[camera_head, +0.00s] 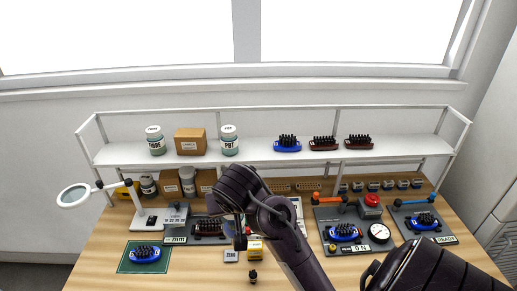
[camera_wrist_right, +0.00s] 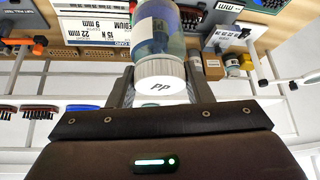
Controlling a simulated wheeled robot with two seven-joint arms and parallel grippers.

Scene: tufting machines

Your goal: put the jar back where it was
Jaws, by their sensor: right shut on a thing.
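The jar (camera_wrist_right: 160,38) is a clear one with bluish contents and a white lid marked PP. In the right wrist view it sits between the two fingers of my right gripper (camera_wrist_right: 158,88), which is shut on it. In the head view my right gripper (camera_head: 239,236) is over the middle of the table, and its wrist hides most of the jar. On the shelf (camera_head: 262,153) a white-lidded jar (camera_head: 155,141) stands left of a cardboard box (camera_head: 190,141), and a PBT jar (camera_head: 229,140) stands right of it. My left gripper is not in view.
Blue and dark red brushes (camera_head: 323,143) line the shelf's right half. Below are more jars and boxes (camera_head: 170,184), a magnifier lamp (camera_head: 75,195), a green mat (camera_head: 126,263) with a blue brush, and grey stations with a red button (camera_head: 372,199). The shelf between PBT jar and brushes is clear.

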